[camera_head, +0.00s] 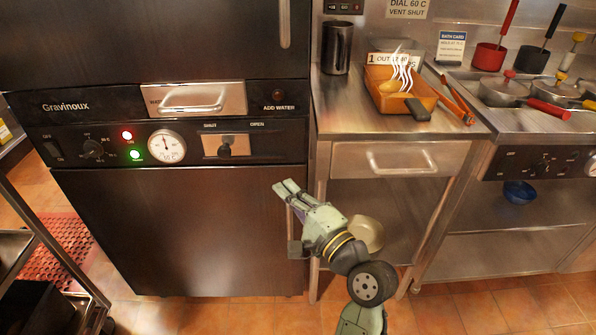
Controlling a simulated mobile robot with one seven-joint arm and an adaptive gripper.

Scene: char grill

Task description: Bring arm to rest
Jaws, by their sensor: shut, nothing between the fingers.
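My gripper (286,187) is in front of the lower door of the dark Gravinoux cabinet (190,225), near its right edge. The fingers are together with nothing between them and point up and to the left. My arm comes up from the bottom of the picture, bent at a black joint. I cannot tell how far the fingertips are from the door.
A steel counter (345,115) stands right of the cabinet, with an orange tray (388,95), tongs (457,100) and a dark metal jug (337,48). A bowl (366,235) sits below it, partly behind my arm. A rack (40,245) stands at left. Tiled floor at lower right is clear.

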